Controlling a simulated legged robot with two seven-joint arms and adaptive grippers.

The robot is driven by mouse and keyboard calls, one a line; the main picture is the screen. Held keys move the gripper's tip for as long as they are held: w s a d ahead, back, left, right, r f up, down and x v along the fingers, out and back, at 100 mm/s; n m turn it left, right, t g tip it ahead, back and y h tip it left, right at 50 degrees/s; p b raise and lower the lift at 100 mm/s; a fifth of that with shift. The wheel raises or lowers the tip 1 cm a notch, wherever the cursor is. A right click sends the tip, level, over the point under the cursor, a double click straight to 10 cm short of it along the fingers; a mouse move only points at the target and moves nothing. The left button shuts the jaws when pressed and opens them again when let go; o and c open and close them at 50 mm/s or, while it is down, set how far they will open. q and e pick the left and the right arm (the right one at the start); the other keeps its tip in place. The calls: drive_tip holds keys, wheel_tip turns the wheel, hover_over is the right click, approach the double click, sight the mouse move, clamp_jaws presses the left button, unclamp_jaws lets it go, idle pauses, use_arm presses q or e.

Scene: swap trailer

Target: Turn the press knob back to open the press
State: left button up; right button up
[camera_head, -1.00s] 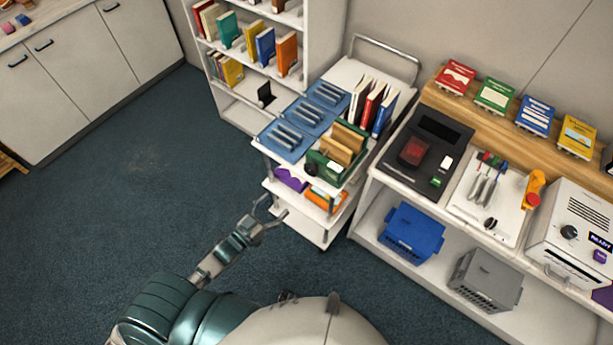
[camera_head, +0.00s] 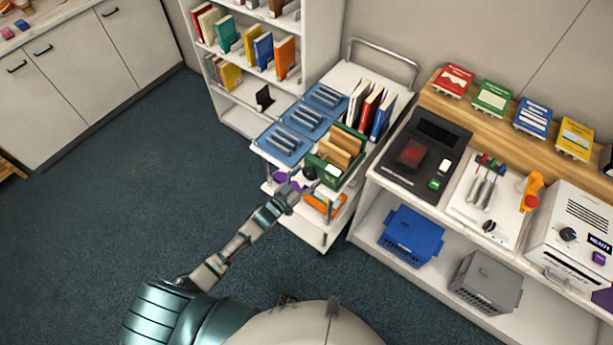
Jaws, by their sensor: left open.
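The press looks to be the white box-shaped machine (camera_head: 583,218) at the right edge, with top vents, a small dark display and a purple button. Its round black knob (camera_head: 568,234) is on the front face; I cannot tell which way it is turned. A dark slot runs low on that face. My left gripper (camera_head: 294,179) is open, in front of the cart's near edge, far to the left of the press and touching neither it nor the knob. My right gripper is not in view.
A white cart (camera_head: 318,238) with blue trays, a green crate (camera_head: 330,172) and books stands by my left gripper. The bench to its right holds a black device (camera_head: 425,150), a tool board (camera_head: 485,200) and an orange tool (camera_head: 531,190). Open floor lies left.

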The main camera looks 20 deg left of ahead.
use_arm(q)
drive_tip(key=c, duration=1.2)
drive_tip(key=shift+o, duration=0.2)
drive_tip(key=shift+m+p, duration=0.3)
drive_tip(key=shift+m, duration=0.2)
drive_tip(key=o, duration=1.2)
drive_tip(key=shift+c, duration=0.2)
drive_tip(key=shift+s, duration=0.1)
drive_tip(key=v, duration=1.2)
drive_tip(key=shift+f, duration=0.15)
